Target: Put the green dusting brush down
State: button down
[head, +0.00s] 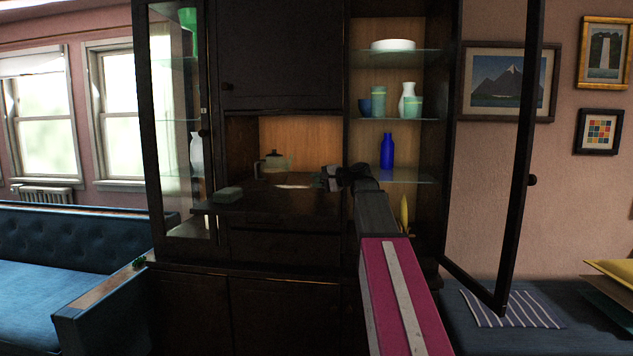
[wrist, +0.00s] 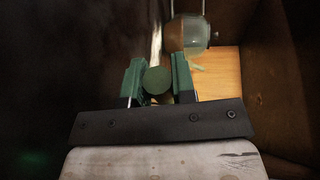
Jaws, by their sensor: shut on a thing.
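The green dusting brush (wrist: 157,80) shows in the wrist view as a round green end, with a pale streak running away from it. My gripper (wrist: 157,78) is shut on it, with a green-padded finger on each side. In the head view my gripper (head: 331,178) is at the right side of the cabinet's middle niche, just over the dark desk surface (head: 262,205). A pale strip (head: 293,186) lies left of the gripper and may be part of the brush. Whether the brush touches the surface cannot be told.
Right shelves hold a blue bottle (head: 387,151), cups and a white vase (head: 408,98). An open glass door (head: 518,160) stands out at right.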

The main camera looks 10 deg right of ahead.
jog(key=shift+f, duration=0.5)
jog(key=c, duration=0.9)
grip_release()
jog(key=shift+c, duration=0.2)
jog(key=shift+r, duration=0.1)
jog(key=shift+r, duration=0.25)
jog(key=v, duration=1.2)
jog(key=shift+r, duration=0.25)
jog(key=shift+s, duration=0.1)
